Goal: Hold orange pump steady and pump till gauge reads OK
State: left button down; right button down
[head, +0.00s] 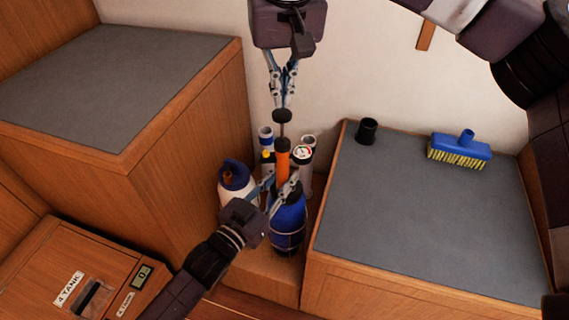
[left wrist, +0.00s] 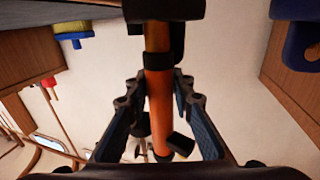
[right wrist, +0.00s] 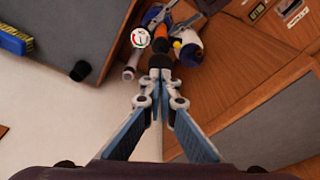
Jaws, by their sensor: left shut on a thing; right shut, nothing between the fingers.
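The orange pump (head: 283,162) stands upright between the two counters, with a thin rod and a black handle knob (head: 282,115) above it. My left gripper (head: 281,186) is shut around the orange body, which also shows between its fingers in the left wrist view (left wrist: 159,95). My right gripper (head: 283,102) is shut and empty, pointing down with its tips right at the knob; I cannot tell whether they touch. The round white gauge (head: 302,155) is beside the pump and also shows in the right wrist view (right wrist: 140,37). It has red and green marks; its reading is too small to tell.
A blue bottle (head: 288,222), a white bottle (head: 238,187) with a blue cap and grey cylinders crowd around the pump. The left counter (head: 110,80) is bare. The right counter (head: 400,220) holds a black cup (head: 367,131) and a blue brush (head: 460,148).

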jog(key=shift+r, duration=2.55)
pick_arm(q)
jog(key=c, duration=1.6)
grip_release()
jog(key=shift+s, duration=0.1)
